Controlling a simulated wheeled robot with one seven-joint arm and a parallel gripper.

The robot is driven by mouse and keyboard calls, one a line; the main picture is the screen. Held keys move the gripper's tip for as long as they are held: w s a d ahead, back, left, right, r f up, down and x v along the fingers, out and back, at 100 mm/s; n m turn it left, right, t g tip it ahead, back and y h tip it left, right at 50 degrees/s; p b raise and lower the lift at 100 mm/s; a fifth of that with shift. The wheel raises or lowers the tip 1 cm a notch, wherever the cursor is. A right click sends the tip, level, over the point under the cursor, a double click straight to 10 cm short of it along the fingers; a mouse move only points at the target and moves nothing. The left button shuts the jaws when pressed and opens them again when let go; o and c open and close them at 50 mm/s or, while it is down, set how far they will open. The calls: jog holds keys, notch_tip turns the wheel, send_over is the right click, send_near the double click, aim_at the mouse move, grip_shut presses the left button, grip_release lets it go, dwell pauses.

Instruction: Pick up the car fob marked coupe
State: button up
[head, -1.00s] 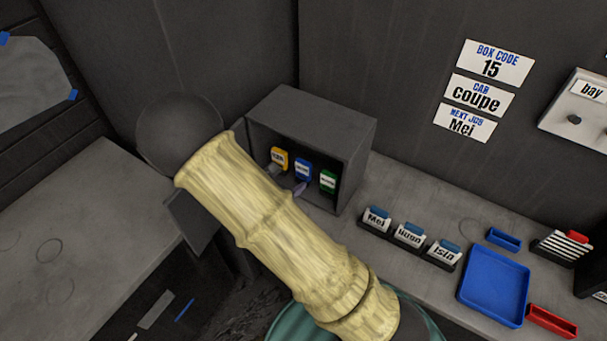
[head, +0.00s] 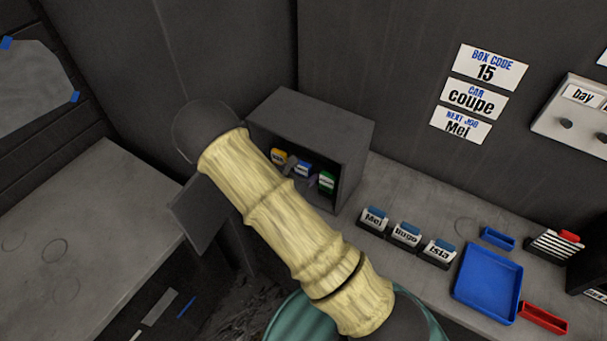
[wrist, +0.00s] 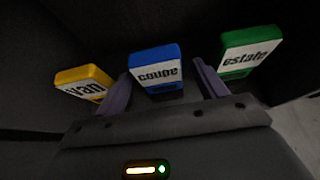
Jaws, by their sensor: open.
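The blue fob marked "coupe" (wrist: 156,70) hangs inside the open grey key box (head: 345,135), between the yellow fob marked "van" (wrist: 84,84) and the green fob marked "estate" (wrist: 249,53). In the head view the blue fob (head: 303,169) shows small, partly behind my gripper. My gripper (wrist: 163,80) is open and empty, with one purple finger on each side of the blue fob in the wrist view. I cannot tell how deep the fob sits between the fingers, or whether they touch it.
The yellow and green fobs hang close outside the fingers. The box walls surround them, and its door (head: 203,215) stands open at the left. Name-card holders (head: 405,236) and a blue tray (head: 487,282) stand on the bench to the right. Wall signs read 15, coupe and Mei.

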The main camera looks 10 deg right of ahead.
aim_at(301, 172)
jog(key=p+x, duration=0.1)
jog(key=x, duration=0.2)
jog(key=shift+w+d, duration=0.15)
jog(key=shift+d, duration=0.05)
jog(key=shift+c, duration=0.4)
jog(key=c, duration=1)
